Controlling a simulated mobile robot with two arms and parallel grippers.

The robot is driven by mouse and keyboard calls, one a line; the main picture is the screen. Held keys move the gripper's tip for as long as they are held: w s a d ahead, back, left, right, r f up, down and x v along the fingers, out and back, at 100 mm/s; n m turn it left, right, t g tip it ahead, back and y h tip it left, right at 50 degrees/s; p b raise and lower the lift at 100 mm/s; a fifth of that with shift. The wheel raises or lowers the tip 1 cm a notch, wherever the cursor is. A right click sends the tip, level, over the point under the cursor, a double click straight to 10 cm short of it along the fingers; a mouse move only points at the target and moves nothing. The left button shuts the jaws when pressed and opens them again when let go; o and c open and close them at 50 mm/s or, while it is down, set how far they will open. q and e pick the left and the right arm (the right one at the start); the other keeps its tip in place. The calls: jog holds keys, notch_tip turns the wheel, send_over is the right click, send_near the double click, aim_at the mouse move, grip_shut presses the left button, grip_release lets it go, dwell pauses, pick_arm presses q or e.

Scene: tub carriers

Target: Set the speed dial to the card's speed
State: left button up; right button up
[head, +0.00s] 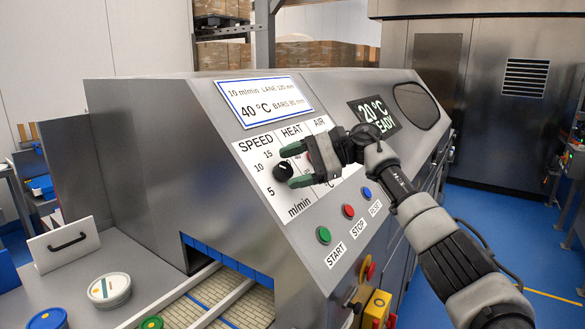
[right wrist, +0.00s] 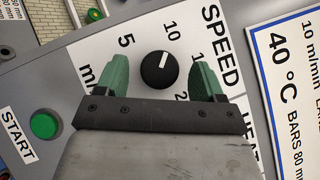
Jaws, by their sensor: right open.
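The black speed dial (head: 282,173) sits on the white panel under the word SPEED. In the right wrist view the dial (right wrist: 155,74) has a white pointer mark that points toward the printed 10. The card (head: 262,100), white with a blue border, is above the panel and reads 10 m/min and 40 °C. My right gripper (head: 288,168) is open, its green fingers on either side of the dial. In the right wrist view a gap shows between the dial and each finger of the gripper (right wrist: 159,76). My left gripper is not in view.
Green START (head: 324,235), red STOP (head: 348,211) and blue RESET (head: 367,193) buttons are below the dials. A red and yellow emergency knob (head: 368,269) is lower down. The gripper and arm cover much of the HEAT and AIR area. Tubs (head: 109,290) stand at lower left.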

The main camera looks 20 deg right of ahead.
jog(key=b+v, duration=0.1)
jog(key=v, duration=0.9)
jog(key=shift+d+b, duration=0.25)
jog(key=shift+b, duration=0.05)
